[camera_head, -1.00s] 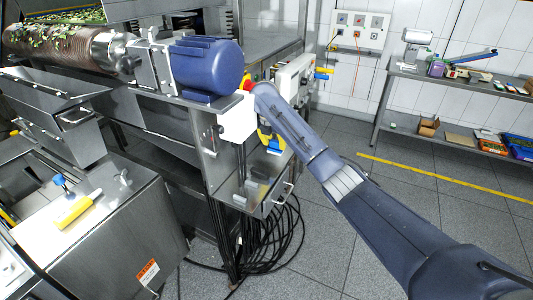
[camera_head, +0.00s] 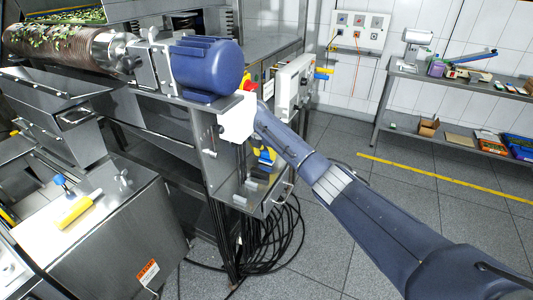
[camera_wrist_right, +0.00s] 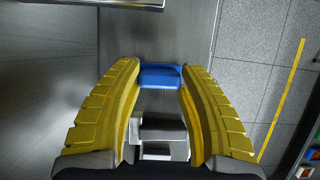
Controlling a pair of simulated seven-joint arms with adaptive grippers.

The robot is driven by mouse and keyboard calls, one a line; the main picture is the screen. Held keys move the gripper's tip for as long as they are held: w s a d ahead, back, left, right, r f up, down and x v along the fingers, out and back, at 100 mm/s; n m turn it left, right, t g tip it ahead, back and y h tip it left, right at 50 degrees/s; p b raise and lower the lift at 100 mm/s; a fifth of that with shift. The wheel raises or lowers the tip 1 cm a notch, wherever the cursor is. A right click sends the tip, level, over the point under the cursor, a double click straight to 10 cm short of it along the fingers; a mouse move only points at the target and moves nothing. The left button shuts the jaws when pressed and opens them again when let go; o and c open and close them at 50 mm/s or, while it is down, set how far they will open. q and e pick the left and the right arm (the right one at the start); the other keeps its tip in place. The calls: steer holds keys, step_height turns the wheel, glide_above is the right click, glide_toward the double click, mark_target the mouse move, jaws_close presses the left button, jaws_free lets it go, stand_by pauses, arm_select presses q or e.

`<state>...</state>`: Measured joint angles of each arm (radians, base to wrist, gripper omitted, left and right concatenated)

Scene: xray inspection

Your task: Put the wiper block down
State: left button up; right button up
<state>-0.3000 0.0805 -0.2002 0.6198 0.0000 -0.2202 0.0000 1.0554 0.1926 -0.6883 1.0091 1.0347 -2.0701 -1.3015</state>
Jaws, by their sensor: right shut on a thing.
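The wiper block, which I take to be the blue block (camera_wrist_right: 160,76), is between the yellow fingertips of my right gripper (camera_wrist_right: 160,72) in the right wrist view. The gripper is shut on it. In the head view my right gripper (camera_head: 265,155) is partly hidden by the white housing and its own arm. It is over the small steel tray (camera_head: 277,198) on the machine's side. I cannot tell whether the block touches the tray. My left gripper is not in view.
Small grey pieces (camera_head: 252,184) sit in the tray. A white housing (camera_head: 238,118) and a blue motor (camera_head: 207,67) stand close by. Black cables (camera_head: 275,245) hang below. A yellow piece (camera_head: 74,211) lies on the steel box at left. The floor at right is open.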

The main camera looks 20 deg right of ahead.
steer(key=shift+f, duration=0.1)
steer(key=o, duration=1.1)
steer(key=v, duration=1.1)
steer(key=shift+r, duration=0.4)
steer(key=shift+d, duration=0.1)
